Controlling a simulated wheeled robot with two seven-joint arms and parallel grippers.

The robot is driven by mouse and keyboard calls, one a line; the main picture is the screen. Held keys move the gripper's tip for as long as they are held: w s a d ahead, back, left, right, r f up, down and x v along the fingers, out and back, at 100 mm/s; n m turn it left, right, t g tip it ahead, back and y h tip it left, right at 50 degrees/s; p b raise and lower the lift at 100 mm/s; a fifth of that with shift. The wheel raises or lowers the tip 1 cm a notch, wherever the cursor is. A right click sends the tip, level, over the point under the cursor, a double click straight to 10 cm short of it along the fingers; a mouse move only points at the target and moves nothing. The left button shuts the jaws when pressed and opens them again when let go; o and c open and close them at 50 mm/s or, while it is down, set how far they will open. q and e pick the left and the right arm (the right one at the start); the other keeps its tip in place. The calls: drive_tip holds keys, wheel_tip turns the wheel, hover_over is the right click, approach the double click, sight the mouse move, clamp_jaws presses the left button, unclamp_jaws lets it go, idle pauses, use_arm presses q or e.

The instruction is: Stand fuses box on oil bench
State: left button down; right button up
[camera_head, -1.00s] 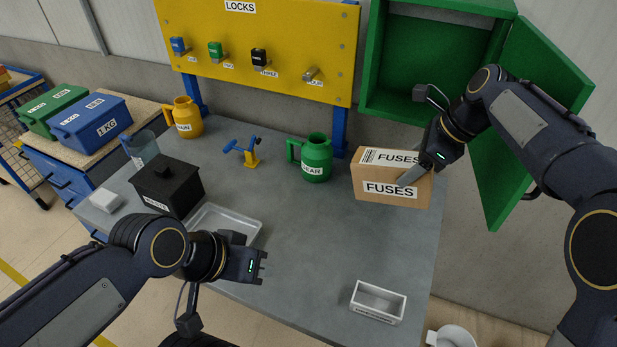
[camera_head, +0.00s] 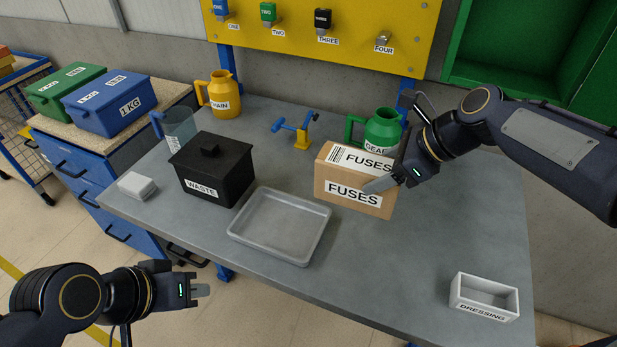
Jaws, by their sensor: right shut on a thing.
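The fuses box (camera_head: 335,180) is a brown carton with white FUSES labels on its top and front. My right gripper (camera_head: 385,183) is shut on its right side, one finger across the front face. The box looks level over the grey bench (camera_head: 400,260); I cannot tell whether its bottom touches the top. It partly hides the green GEAR jug (camera_head: 382,130) behind it. My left gripper (camera_head: 200,290) is empty, off the bench's front-left edge; its finger gap is not clear. No oil label shows in view.
A grey tray (camera_head: 236,226) and a black WASTE bin (camera_head: 240,165) stand left of the box. A DRESSING bin (camera_head: 484,306) is at front right. A blue-yellow tool (camera_head: 302,140) and yellow CHAIN jug (camera_head: 222,95) stand behind. The bench's right part is largely clear.

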drive_tip(key=shift+w+a+f+p, duration=0.3)
drive_tip(key=shift+w+a+f, duration=0.15)
drive_tip(key=shift+w+f, duration=1.7)
drive_tip(key=shift+w+a+f+p, duration=0.35)
drive_tip(key=shift+w+a+f, duration=0.1)
drive_tip(key=shift+w+f, duration=1.65)
drive_tip(key=shift+w+a+f+p, duration=0.3)
drive_tip(key=shift+w+a+f, duration=0.15)
drive_tip(key=shift+w+f, duration=1.7)
drive_tip(key=shift+r, duration=0.1)
drive_tip(key=o, duration=1.2)
drive_tip(key=shift+f, duration=0.2)
drive_tip(key=shift+r, duration=0.1)
